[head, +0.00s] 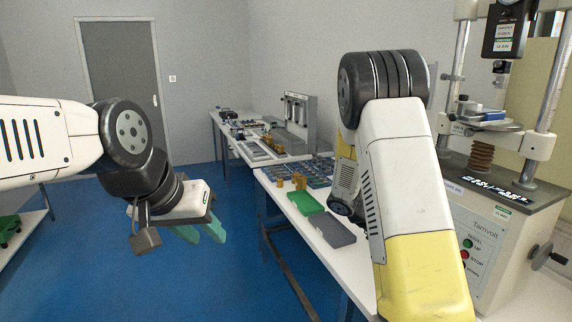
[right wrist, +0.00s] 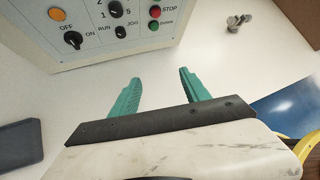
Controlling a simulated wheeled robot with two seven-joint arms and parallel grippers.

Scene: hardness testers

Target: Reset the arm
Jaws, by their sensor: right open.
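My left arm (head: 50,138) comes in from the left and is bent at the wrist. My left gripper (head: 203,236) has teal fingers that point down and stand apart over the blue floor, with nothing between them. My right arm (head: 405,170) rises from the bottom right and bends over in front of the workbench; it hides the right gripper in the head view. In the right wrist view my right gripper (right wrist: 160,76) is open and empty above the white bench top, with its teal fingers towards the control panel.
The hardness tester (head: 500,215) stands on the right; its panel (right wrist: 110,22) faces the right gripper. A green block (head: 306,202) and a grey block (head: 332,230) lie on the bench. A small metal part (right wrist: 238,22) lies beside the tester. Floor (head: 215,285) around the left gripper is clear.

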